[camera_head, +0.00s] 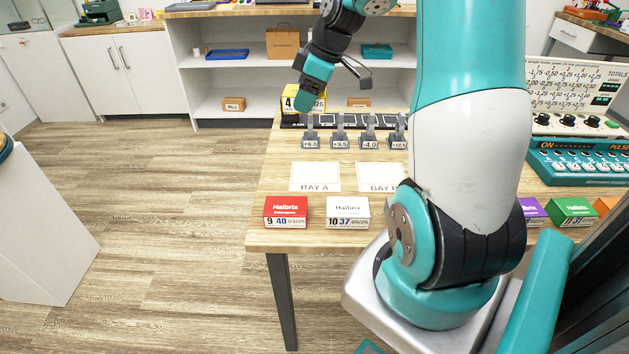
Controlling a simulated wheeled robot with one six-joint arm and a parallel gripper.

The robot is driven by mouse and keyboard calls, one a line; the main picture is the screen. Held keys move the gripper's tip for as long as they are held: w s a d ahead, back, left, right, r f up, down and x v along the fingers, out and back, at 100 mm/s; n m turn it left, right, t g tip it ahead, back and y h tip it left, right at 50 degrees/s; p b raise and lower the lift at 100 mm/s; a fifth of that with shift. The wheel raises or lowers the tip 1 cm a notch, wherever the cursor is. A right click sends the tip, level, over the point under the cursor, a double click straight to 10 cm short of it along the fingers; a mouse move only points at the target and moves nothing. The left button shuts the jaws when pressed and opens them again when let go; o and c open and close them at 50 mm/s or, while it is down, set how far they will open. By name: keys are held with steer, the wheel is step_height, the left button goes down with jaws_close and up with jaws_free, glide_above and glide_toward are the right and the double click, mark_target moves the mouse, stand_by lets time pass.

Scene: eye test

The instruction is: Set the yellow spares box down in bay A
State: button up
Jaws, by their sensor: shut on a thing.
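The yellow spares box (289,91) is at the far left end of the table (262,196), partly hidden behind my gripper. My gripper (307,100) reaches down over it from above right and is shut on it. I cannot tell whether the box touches anything below it. Bay A (315,183) is a white labelled card lying flat on the table, nearer the front, with nothing on it. Bay B (378,184) lies to its right, its right edge hidden by my arm.
A red box (286,219) and a white box (347,220) stand in front of the bays. Grey stands with number tags (311,142) line up behind them, before a black strip of panels (342,122). My arm hides much of the table's right side.

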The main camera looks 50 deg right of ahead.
mark_target(310, 172)
steer(key=shift+s+d+r+n, duration=0.3)
steer(key=shift+s+d+r, duration=0.2)
steer(key=shift+d, duration=0.15)
steer(key=shift+s+d+f, duration=0.1)
steer(key=shift+s, duration=0.05)
step_height(310, 172, down, 19)
steer(key=shift+f+b, duration=0.15)
steer(key=shift+b, duration=0.6)
steer(key=o, duration=1)
steer(key=shift+c, duration=0.2)
